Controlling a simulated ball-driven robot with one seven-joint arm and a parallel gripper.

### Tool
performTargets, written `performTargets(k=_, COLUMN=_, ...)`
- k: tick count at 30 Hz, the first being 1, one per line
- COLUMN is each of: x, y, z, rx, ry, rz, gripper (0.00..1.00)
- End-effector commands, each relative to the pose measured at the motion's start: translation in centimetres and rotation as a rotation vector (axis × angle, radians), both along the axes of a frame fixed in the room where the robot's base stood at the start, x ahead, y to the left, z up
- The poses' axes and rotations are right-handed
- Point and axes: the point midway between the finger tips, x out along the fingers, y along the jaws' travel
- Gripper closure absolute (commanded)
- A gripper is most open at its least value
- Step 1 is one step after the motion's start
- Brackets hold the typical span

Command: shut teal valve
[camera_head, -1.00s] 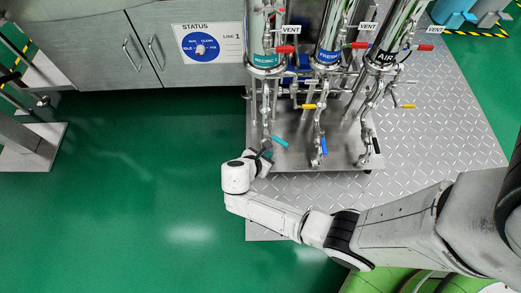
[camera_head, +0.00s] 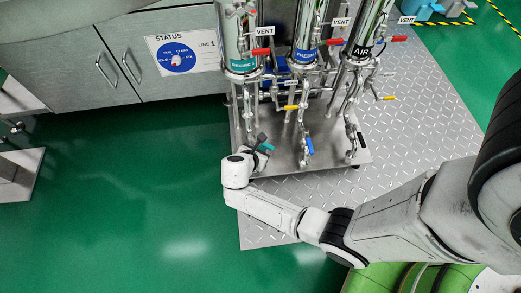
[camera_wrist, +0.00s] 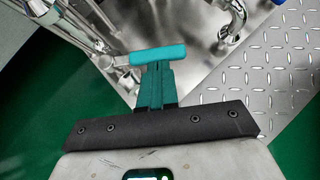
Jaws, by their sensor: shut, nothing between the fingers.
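The teal valve handle (camera_head: 266,147) is at the lower front of the leftmost pipe column, low over the steel skid. In the wrist view the teal handle (camera_wrist: 160,55) lies crosswise just beyond my fingertips. My gripper (camera_wrist: 157,70) is shut with nothing between its teal fingers. Its tips are at or very near the handle's middle; I cannot tell if they touch. In the head view my gripper (camera_head: 260,139) is beside the handle, partly hidden by my wrist.
A blue handle (camera_head: 309,146) and a black handle (camera_head: 360,138) hang on the columns to the right. A yellow handle (camera_head: 291,107) and red vent handles (camera_head: 261,52) are higher up. The skid (camera_head: 320,157) stands on diamond plate (camera_head: 430,120). Green floor (camera_head: 130,190) is clear at left.

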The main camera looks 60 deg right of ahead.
Motion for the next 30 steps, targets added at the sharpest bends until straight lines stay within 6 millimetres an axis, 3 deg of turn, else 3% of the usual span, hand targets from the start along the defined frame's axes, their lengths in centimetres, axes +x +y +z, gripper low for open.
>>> performTargets(k=17, x=-0.6, y=-1.0, z=0.3, rx=0.001, ry=0.004, rz=0.134, gripper=1.0)
performTargets(k=30, x=-1.1, y=-3.4, z=0.2, rx=0.001, ry=0.001, rz=0.447, gripper=1.0)
